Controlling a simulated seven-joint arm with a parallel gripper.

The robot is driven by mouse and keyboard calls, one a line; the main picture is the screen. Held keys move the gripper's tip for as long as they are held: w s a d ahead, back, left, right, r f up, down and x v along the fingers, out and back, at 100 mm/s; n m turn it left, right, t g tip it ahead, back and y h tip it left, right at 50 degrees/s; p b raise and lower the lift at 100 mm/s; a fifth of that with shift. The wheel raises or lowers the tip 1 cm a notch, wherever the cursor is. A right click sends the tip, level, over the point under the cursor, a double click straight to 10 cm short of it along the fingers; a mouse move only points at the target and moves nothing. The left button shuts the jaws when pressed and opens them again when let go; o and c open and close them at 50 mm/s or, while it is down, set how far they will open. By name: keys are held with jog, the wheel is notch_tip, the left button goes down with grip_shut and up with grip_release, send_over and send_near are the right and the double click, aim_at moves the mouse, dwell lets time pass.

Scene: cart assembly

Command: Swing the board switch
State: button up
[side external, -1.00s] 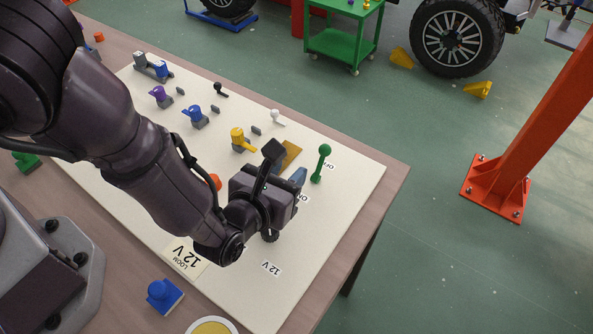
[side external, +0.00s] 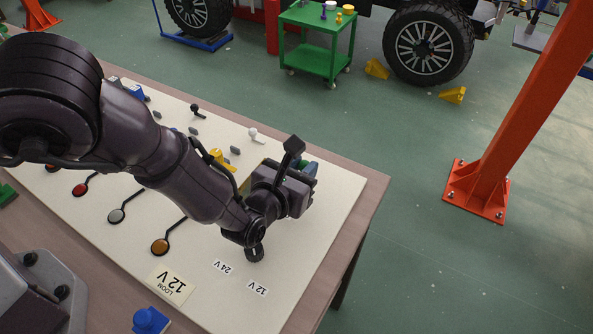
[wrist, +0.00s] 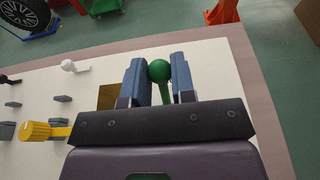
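The board switch is a green ball-topped lever (wrist: 159,70) on the cream board. In the wrist view it stands between the two blue finger pads of my gripper (wrist: 161,82), with the ball close to both pads and some gap beside the stem. My gripper looks open around the lever; I cannot tell whether a pad touches it. In the side external view my gripper (side external: 305,180) is over the board's right end and hides most of the lever. Only a little green shows beyond the fingers.
The board (side external: 325,220) lies on a wooden table. Yellow (wrist: 45,131) and white (wrist: 74,66) levers stand left of my gripper. Beyond the table's right edge is open floor.

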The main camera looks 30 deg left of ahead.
jog(key=shift+s, duration=0.1)
jog(key=shift+v, duration=0.9)
jog(key=shift+s, duration=1.05)
jog(key=shift+s+f, duration=0.25)
jog(key=shift+s, duration=0.55)
